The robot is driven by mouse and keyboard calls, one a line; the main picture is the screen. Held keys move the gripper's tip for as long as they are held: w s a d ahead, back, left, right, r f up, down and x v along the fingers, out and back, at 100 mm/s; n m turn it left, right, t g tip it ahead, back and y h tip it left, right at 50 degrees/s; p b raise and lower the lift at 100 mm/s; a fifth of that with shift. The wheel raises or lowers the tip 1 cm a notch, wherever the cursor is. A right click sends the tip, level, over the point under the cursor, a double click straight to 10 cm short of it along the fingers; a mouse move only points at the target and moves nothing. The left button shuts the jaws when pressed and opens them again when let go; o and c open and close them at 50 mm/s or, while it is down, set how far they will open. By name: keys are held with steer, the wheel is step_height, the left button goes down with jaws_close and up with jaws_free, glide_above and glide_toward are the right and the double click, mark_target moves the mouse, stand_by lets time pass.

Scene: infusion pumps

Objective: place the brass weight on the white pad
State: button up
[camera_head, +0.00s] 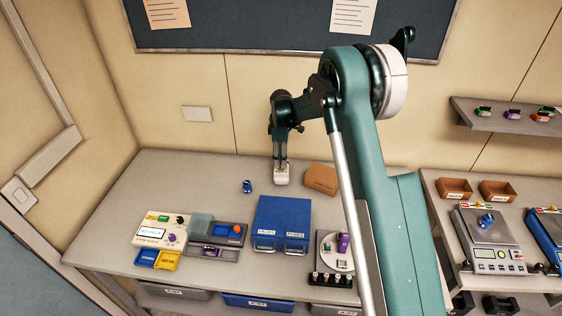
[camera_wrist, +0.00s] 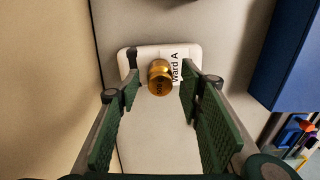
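The brass weight (camera_wrist: 160,78) shows its round top in the wrist view, over the middle of the white pad (camera_wrist: 133,54). It looks to be standing on the pad, which carries a "Ward A" label. My gripper (camera_wrist: 160,80) has a finger on each side of the weight, with a visible gap on both sides, so it is open. In the head view my gripper (camera_head: 281,164) points down at the white pad (camera_head: 282,180) near the back of the table. The brass weight cannot be made out there.
A blue drawer box (camera_head: 281,220) stands in front of the pad. A brown block (camera_head: 321,179) is right of it, and a small blue object (camera_head: 247,186) is left. A pump panel (camera_head: 163,229) is at the front left. The table's back left is clear.

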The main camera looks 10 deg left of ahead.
step_height(320, 180, up, 11)
steer(key=shift+f, duration=0.2)
stand_by(0.3)
stand_by(0.5)
steer(key=s+d+r+m+t, duration=0.3)
steer(key=s+d+r+m, duration=0.6)
steer(key=s+d+r, duration=1.25)
steer(key=s+d+f+m+t, duration=0.1)
steer(key=s+d+m, duration=0.2)
steer(key=s, duration=0.7)
steer(key=s+d+f+m+t, duration=0.1)
steer(key=s+d+m, duration=0.2)
steer(key=s, duration=0.8)
steer(key=s+d+f+m+t, duration=0.2)
steer(key=s+d, duration=0.3)
steer(key=s, duration=0.5)
steer(key=shift+s+d+m, duration=0.3)
steer(key=shift+s+m, duration=0.05)
steer(key=shift+m, duration=0.15)
